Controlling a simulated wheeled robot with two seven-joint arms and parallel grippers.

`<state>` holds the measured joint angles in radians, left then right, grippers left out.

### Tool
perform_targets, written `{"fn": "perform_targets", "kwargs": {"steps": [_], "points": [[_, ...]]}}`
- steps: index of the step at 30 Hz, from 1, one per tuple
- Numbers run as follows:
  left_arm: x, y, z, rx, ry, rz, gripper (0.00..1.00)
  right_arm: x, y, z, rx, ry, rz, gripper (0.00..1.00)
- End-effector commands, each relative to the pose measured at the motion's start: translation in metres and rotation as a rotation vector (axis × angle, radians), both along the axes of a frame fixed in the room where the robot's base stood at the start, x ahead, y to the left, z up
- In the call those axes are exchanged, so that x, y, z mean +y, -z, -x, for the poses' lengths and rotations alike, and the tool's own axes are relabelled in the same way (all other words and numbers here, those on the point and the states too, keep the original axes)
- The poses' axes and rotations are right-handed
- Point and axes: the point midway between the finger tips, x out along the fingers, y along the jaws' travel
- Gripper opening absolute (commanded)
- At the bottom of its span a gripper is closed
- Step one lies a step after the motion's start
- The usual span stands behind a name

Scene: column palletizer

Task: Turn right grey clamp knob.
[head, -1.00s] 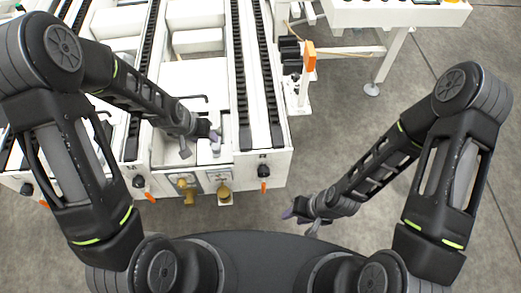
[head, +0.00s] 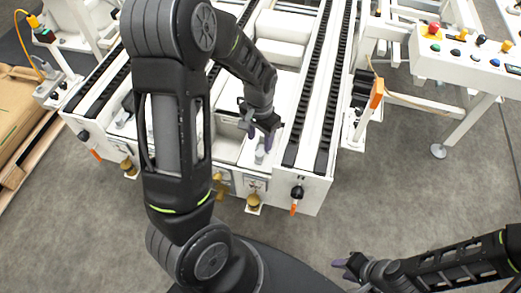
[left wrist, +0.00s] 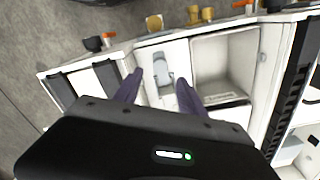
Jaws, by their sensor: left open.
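The right grey clamp knob (head: 260,155) stands on the white front section of the machine in the head view. In the left wrist view the grey clamp (left wrist: 163,70) lies beyond and between my purple fingers. My left gripper (head: 264,138) is just above and behind the knob, fingers pointing down. It is open with nothing held, as the left wrist view (left wrist: 158,90) also shows. I cannot tell whether a finger touches the knob. My right gripper (head: 344,268) is low at the lower right, over the floor, away from the machine; its jaw state is unclear.
Brass-coloured fittings (head: 254,201) and a black knob with an orange tip (head: 297,193) are on the machine's front face. Black conveyor tracks (head: 310,95) run beside the clamp area. A control panel (head: 468,52) stands at upper right. Grey floor is free in front.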

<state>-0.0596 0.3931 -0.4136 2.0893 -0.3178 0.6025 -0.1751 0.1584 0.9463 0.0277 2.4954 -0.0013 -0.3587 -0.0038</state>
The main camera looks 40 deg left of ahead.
Motion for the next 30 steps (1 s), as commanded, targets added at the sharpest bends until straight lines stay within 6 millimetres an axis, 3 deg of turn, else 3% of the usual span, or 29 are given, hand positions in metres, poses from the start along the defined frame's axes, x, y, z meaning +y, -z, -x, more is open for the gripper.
{"fn": "perform_targets", "kwargs": {"steps": [12, 23, 30], "points": [[0.000, 0.061, 0.000, 0.001, 0.000, 0.000, 0.48, 0.000, 0.011, 0.000, 0.000, 0.000, 0.000, 0.36], [0.000, 0.066, 0.000, -0.001, 0.000, 0.000, 0.48, 0.000, 0.011, 0.000, 0.000, 0.000, 0.000, 0.36], [0.000, 0.066, 0.000, -0.001, 0.000, 0.000, 0.29, 0.000, 0.011, 0.000, 0.000, 0.000, 0.000, 0.36]]}}
